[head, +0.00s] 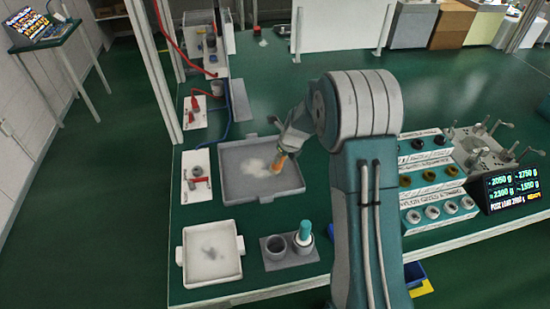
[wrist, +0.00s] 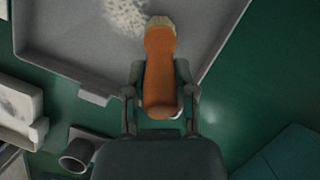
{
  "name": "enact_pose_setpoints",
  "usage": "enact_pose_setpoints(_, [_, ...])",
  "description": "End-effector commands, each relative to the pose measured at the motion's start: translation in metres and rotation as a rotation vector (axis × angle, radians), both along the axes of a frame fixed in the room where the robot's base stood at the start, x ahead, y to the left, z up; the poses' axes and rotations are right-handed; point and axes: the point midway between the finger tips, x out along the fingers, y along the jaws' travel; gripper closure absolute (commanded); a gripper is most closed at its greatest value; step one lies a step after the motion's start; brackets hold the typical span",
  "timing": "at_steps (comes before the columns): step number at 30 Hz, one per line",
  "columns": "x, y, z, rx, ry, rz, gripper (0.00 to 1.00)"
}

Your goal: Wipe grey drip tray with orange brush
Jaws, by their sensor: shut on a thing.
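The grey drip tray (head: 292,178) lies on the green bench, left of my arm in the head view. A pale whitish smear (head: 256,165) marks its floor. My gripper (head: 283,150) is over the tray, shut on the orange brush (head: 278,162). In the wrist view my gripper (wrist: 160,95) has one finger on each side of the orange handle (wrist: 160,70). The brush's pale tip points at the tray, beside the smear (wrist: 127,15). I cannot tell whether the tip touches the tray floor. The tray (wrist: 80,60) fills the top of the wrist view.
A white tray (head: 187,255) with a dark smear stands at the front left. A holder (head: 275,263) with an empty grey cup and a teal-handled tool (head: 305,230) stands beside it. Racks of rings (head: 430,180) and a display (head: 515,187) are at right.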

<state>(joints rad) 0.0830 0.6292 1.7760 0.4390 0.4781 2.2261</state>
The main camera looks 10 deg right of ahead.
Motion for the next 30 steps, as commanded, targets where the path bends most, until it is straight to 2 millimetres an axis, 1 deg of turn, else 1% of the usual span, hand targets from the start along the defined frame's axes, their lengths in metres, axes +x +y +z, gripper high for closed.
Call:
enact_pose_setpoints(4, [0.000,-0.007,0.000,0.001,-0.001,-0.001,1.00])
enact_pose_setpoints(13, [0.000,-0.007,0.002,0.000,-0.002,0.000,1.00])
enact_pose_setpoints(30, [0.001,-0.006,0.051,0.000,-0.003,0.001,1.00])
